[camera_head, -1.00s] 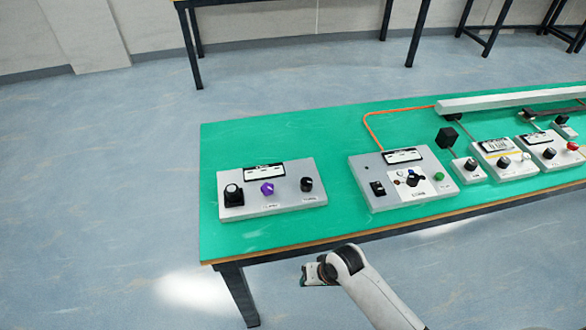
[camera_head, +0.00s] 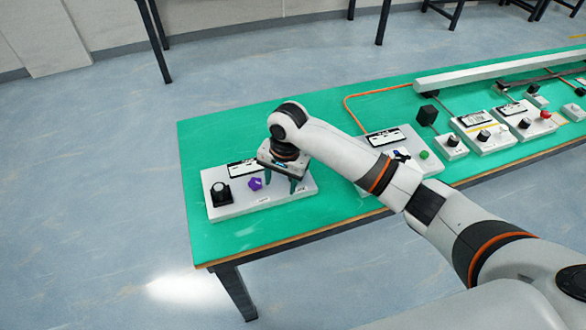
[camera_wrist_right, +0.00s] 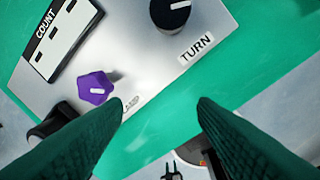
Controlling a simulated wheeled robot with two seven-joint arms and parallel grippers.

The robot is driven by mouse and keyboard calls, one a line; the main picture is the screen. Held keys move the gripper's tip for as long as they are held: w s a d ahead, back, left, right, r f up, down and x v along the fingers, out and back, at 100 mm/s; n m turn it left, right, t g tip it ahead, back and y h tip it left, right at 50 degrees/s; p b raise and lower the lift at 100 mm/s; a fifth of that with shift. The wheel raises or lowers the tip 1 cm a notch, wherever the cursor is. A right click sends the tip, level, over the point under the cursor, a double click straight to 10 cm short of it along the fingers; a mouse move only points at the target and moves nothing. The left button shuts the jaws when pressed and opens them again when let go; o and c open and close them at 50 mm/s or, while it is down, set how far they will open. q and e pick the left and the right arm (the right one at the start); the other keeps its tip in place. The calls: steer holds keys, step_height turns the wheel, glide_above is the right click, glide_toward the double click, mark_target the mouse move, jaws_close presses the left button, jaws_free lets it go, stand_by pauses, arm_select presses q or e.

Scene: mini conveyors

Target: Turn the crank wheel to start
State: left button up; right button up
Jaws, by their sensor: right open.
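A grey control box (camera_head: 235,208) sits at the left end of the green table. It carries a black knob with a round top (camera_head: 220,192) and a purple knob (camera_head: 255,184). In the right wrist view, a round black knob with a white line (camera_wrist_right: 171,14) stands by the printed word TURN, and the purple knob (camera_wrist_right: 96,87) is nearer. No part is clearly marked as a crank wheel. My right gripper (camera_head: 281,186) is open and empty above the box's right part, hiding the TURN knob in the head view. In the wrist view its fingertips (camera_wrist_right: 162,104) point toward the box's edge.
A second control box (camera_head: 400,150) is partly behind my right arm. Further boxes and a long white bar (camera_head: 490,70) lie to the right. An orange cable (camera_head: 347,108) runs over the table. Bare green surface (camera_head: 225,140) lies behind the left box.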

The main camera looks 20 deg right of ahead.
steer(key=w+d+r+m+h, duration=0.1)
steer(key=w+d+r+m, duration=0.4)
steer(key=w+r, duration=0.15)
steer(key=f, duration=1.1)
steer(key=shift+s+d+f, duration=0.1)
steer(key=shift+s+f, duration=0.05)
steer(key=shift+s, duration=0.2)
